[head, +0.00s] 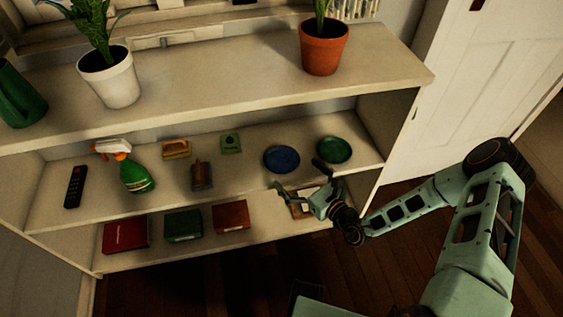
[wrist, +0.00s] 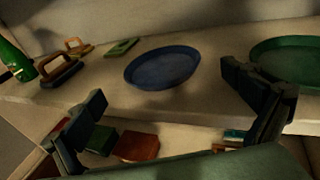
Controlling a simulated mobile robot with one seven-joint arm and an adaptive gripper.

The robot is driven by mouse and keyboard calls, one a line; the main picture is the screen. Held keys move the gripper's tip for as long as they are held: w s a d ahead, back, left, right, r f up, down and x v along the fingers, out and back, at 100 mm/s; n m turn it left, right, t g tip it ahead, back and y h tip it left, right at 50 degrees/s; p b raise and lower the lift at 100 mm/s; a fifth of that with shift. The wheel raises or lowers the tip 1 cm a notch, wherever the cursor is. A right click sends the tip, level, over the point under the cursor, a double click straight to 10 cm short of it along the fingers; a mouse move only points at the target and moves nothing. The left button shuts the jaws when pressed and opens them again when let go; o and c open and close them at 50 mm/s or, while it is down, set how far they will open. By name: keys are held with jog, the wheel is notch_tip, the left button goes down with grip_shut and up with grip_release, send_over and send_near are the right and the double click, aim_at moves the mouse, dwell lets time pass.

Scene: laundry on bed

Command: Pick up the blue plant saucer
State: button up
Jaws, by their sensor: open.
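The blue plant saucer (head: 281,159) lies on the middle shelf, right of centre. In the wrist view the blue saucer (wrist: 163,67) is ahead of my gripper, between the two fingers in the picture and beyond them. My gripper (head: 303,177) is in front of the middle shelf, just below and right of the saucer. It is open and empty, with its fingers (wrist: 172,108) spread wide and not touching the saucer. A green saucer (head: 333,150) lies to the right on the same shelf; in the wrist view it shows partly behind the right finger (wrist: 290,58).
A green spray bottle (head: 136,175), a black remote (head: 75,187), brushes (head: 201,176) and a green sponge-like item (head: 230,142) share the middle shelf (head: 245,190). The top shelf (head: 210,80) overhangs it.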

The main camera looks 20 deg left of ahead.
aim_at(286, 165)
jog(key=shift+b+x, duration=1)
jog(key=shift+x, duration=1.8)
jog(key=shift+c, duration=0.6)
jog(key=c, duration=1)
jog(key=shift+c, duration=0.6)
jog(key=shift+r, duration=0.1)
